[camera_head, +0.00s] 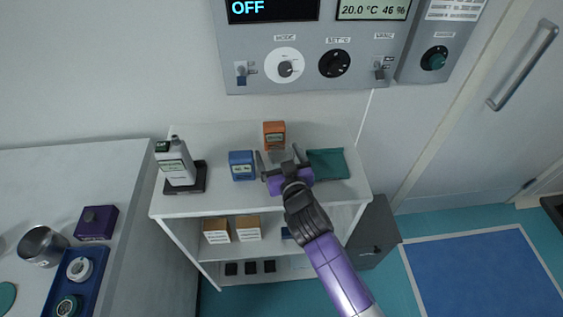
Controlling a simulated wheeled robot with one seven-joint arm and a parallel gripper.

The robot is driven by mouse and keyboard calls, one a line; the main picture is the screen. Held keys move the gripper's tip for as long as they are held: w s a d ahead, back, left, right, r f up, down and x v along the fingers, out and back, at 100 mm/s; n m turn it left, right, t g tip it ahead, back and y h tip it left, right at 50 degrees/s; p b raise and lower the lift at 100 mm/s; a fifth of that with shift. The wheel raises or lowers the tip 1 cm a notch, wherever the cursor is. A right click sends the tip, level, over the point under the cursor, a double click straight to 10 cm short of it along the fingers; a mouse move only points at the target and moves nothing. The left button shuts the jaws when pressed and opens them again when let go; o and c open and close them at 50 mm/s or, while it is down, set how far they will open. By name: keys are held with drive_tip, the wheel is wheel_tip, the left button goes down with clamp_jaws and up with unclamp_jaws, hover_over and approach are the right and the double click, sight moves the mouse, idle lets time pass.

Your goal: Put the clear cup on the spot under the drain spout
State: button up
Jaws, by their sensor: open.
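My gripper (279,160) is open above the top of the white shelf unit, with its dark fingers spread and pointing toward the wall. A small greyish patch shows between the fingers. I cannot tell whether it is the clear cup or part of the shelf top. No clear cup can be made out with certainty. No drain spout or marked spot under one can be made out either.
A control panel (310,62) hangs above. A metal beaker (42,246) and blue tray (88,291) are left.

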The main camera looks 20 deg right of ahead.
drive_tip(key=shift+c, duration=0.5)
drive_tip(key=c, duration=1.5)
drive_tip(key=shift+r, duration=0.1)
